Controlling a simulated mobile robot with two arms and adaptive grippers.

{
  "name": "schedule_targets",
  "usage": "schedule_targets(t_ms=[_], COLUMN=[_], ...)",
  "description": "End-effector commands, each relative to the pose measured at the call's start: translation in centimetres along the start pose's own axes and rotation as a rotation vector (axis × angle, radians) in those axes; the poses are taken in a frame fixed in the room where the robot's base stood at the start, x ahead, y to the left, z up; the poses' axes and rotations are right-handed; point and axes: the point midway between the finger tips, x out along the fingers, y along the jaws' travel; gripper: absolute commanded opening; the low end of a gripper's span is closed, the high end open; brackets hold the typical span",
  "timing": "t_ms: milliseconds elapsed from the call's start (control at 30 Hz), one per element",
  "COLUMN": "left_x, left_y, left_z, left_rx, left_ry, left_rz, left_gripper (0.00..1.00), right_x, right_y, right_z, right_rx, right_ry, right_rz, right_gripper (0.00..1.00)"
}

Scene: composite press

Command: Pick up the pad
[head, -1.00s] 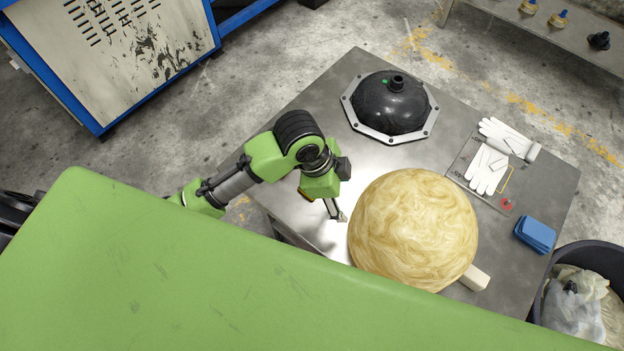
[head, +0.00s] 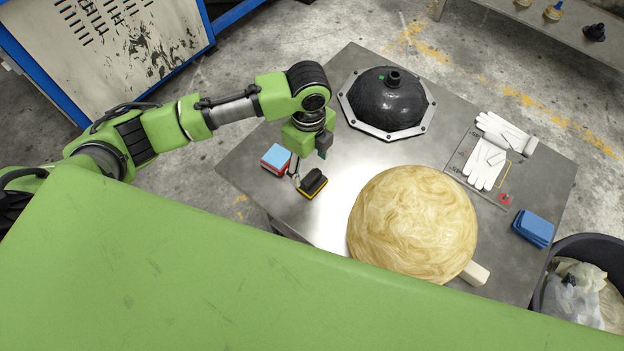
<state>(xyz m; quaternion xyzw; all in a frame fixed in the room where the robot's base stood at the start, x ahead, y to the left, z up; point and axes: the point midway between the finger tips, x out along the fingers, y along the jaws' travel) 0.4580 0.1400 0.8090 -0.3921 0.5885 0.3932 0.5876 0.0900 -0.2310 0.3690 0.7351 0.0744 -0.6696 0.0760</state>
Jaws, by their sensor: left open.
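My left gripper (head: 296,178) is open, pointing down over the left part of the metal table (head: 235,172). Its fingertips are between a small red block with a light blue top (head: 275,157) and a black pad-like piece with a yellow edge (head: 312,184). The black piece is close to the right of the fingers; I cannot tell whether they touch it. A stack of blue pads (head: 534,228) lies at the table's right edge, far from the gripper. The frames do not settle which of these is the pad. My right gripper is not in view.
A large fibrous tan dome (head: 412,222) stands at the table's front, a black dome with a metal flange (head: 390,100) at the back. White gloves (head: 490,150) lie at right. A bin (head: 580,290) stands beyond the right edge. My green body hides the table's near edge.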

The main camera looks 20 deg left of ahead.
Motion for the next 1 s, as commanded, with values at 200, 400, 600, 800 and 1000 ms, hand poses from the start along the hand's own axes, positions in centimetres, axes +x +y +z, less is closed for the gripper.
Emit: schedule_targets(t_ms=[200, 400, 600, 800, 1000], left_x=[1.6, 4.3, 6.5, 6.6, 6.6], left_y=[-0.1, -0.5, -0.5, -0.6, -0.6], left_z=[0.0, -0.5, -0.4, -0.4, -0.4], left_rx=[0.000, -0.001, 0.000, 0.001, 0.000], left_ry=[-0.001, 0.000, -0.001, -0.001, -0.001], left_rz=[0.000, 0.002, -0.001, -0.003, -0.002], left_gripper=[0.61, 0.61, 0.61, 0.61, 0.20], right_x=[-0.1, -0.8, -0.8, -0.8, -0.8], right_y=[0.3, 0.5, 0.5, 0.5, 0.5], right_z=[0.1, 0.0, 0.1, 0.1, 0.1], right_rx=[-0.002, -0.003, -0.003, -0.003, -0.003], right_ry=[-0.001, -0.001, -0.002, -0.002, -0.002], right_rz=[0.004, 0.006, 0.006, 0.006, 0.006], right_gripper=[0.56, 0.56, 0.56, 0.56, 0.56])
